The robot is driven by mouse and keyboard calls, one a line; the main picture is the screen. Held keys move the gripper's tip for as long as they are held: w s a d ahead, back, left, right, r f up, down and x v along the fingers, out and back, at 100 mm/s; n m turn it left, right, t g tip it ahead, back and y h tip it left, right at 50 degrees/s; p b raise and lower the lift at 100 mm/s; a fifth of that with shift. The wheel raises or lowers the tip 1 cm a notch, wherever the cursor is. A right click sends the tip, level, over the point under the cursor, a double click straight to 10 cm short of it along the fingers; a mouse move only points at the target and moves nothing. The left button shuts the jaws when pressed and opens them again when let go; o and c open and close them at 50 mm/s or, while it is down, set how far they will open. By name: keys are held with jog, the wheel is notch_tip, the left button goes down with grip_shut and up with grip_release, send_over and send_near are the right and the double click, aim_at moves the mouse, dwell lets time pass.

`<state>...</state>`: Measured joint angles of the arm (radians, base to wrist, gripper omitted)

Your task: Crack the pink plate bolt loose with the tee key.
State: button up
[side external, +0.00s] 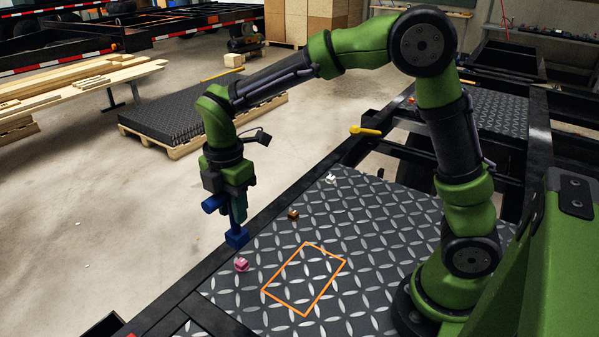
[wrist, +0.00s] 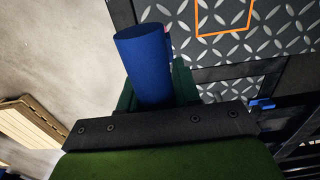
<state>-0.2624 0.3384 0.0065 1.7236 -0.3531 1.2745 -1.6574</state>
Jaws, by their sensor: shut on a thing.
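My gripper (side external: 238,207) is shut on the blue tee key (side external: 237,238), above the left edge of the tread plate. The key's handle (wrist: 147,62) fills the middle of the wrist view between the green fingers. In the side view its blue lower end hangs just above and beside the pink plate bolt (side external: 242,265), apart from it as far as I can tell. The pink bolt sits on the tread plate (side external: 375,215) near its left edge. In the wrist view only a sliver of pink (wrist: 167,29) shows behind the key.
A brown bolt (side external: 293,214) and a white bolt (side external: 331,179) stand farther back on the plate. An orange outline (side external: 333,279) marks a bare patch right of the pink bolt. A yellow-orange bar (side external: 366,131) lies on the frame behind. Open floor lies left of the plate.

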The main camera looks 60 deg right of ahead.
aim_at(236, 232)
jog(key=shift+f, duration=3.4)
jog(key=shift+f+n, duration=0.15)
jog(key=shift+n, duration=0.15)
jog(key=n, duration=0.3)
jog(key=shift+n, duration=0.3)
jog(key=n, duration=1.4)
jog(key=shift+n, duration=0.4)
